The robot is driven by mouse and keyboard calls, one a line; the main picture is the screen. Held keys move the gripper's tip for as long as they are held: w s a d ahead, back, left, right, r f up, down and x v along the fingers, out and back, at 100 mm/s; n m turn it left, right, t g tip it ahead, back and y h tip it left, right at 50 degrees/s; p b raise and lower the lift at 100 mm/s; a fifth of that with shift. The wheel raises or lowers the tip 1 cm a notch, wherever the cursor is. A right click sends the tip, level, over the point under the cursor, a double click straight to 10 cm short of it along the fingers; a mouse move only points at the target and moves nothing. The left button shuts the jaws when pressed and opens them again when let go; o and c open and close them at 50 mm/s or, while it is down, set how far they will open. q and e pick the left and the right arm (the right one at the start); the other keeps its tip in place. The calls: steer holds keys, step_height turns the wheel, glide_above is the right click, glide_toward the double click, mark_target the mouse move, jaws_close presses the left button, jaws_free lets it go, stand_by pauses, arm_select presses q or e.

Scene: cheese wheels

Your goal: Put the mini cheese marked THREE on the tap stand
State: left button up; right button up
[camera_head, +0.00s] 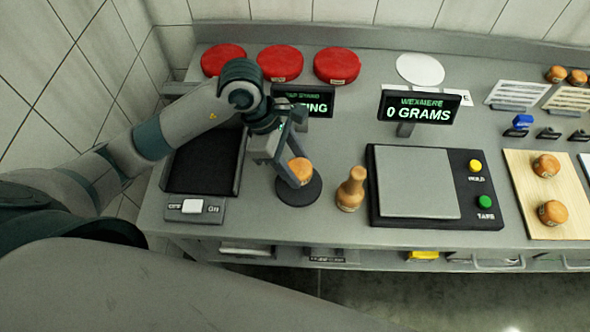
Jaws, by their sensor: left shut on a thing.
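My left gripper (297,178) is shut on a small orange-brown mini cheese (301,168). It holds the cheese at the round black tap stand (306,196), over its disc; I cannot tell whether the cheese touches it. The cheese's mark is not readable from here. A small screen (317,101) behind the stand is partly hidden by my left arm. Two more mini cheeses, one upper (546,166) and one lower (552,212), sit on a wooden board (524,190) at the right. My right gripper is not in view.
A wooden mallet-like tool (351,189) stands just right of the tap stand. A scale (417,183) reading 0 grams is further right. A black tray (203,165) lies left. Red cheese wheels (337,66) line the back. The counter's front edge is close to the stand.

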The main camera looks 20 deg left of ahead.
mark_target(290, 165)
arm_select(q)
step_height(290, 165, down, 3)
steer(key=shift+s+p, duration=0.1)
steer(key=shift+p, duration=0.45)
steer(key=shift+f, duration=0.25)
steer(key=shift+f, duration=0.1)
steer(key=o, duration=1.1)
